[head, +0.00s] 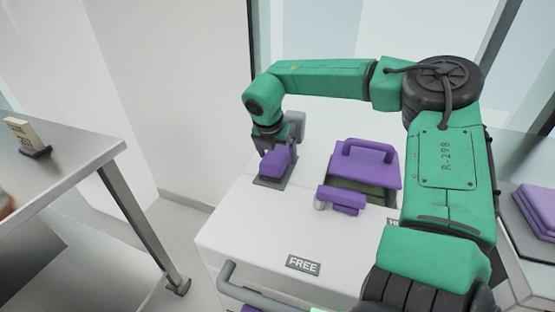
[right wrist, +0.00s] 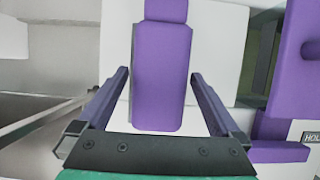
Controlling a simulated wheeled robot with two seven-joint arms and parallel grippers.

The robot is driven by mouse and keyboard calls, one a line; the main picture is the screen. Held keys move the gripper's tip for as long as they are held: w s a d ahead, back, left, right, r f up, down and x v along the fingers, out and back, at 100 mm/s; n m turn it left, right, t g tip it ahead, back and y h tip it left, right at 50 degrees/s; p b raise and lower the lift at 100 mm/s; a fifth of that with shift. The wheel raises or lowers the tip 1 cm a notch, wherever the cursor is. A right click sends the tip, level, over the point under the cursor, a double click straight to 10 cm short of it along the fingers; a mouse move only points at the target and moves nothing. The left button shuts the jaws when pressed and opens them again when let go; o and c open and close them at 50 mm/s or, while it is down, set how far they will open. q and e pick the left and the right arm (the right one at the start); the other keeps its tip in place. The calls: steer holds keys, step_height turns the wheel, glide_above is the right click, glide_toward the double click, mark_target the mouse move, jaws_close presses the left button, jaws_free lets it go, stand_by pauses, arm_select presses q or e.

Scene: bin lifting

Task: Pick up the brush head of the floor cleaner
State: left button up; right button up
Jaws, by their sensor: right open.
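My right gripper (head: 277,152) reaches down over the left part of a white cart top. In the right wrist view its two fingers (right wrist: 160,76) are open, one on each side of a purple upright block (right wrist: 161,80), with gaps showing. In the head view a purple piece (head: 273,165) shows under the gripper by a dark plate (head: 268,183). A second purple piece with a grey round end (head: 345,197) lies to the right. I cannot tell for sure which is the brush head. My left gripper is not in view.
The white cart (head: 255,225) has a FREE label (head: 303,263) and a grey handle (head: 228,275). A purple handled lid (head: 370,167) stands by an opening at its back right. A steel table (head: 75,150) is at left. Purple stacked items (head: 537,212) lie far right.

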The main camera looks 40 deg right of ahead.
mark_target(277, 151)
steer(key=shift+w+d+f, duration=0.15)
steer(key=shift+d+f, duration=0.15)
steer(key=shift+f, duration=0.3)
steer(key=shift+r, duration=0.1)
steer(key=c, duration=0.4)
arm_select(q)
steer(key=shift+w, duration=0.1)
arm_select(e)
steer(key=c, duration=1)
steer(key=shift+c, duration=0.2)
step_height(277, 151, up, 10)
steer(key=shift+p, duration=0.35)
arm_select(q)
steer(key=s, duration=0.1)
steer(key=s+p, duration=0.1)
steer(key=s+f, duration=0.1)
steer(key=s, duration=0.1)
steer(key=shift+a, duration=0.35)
arm_select(e)
step_height(277, 151, up, 10)
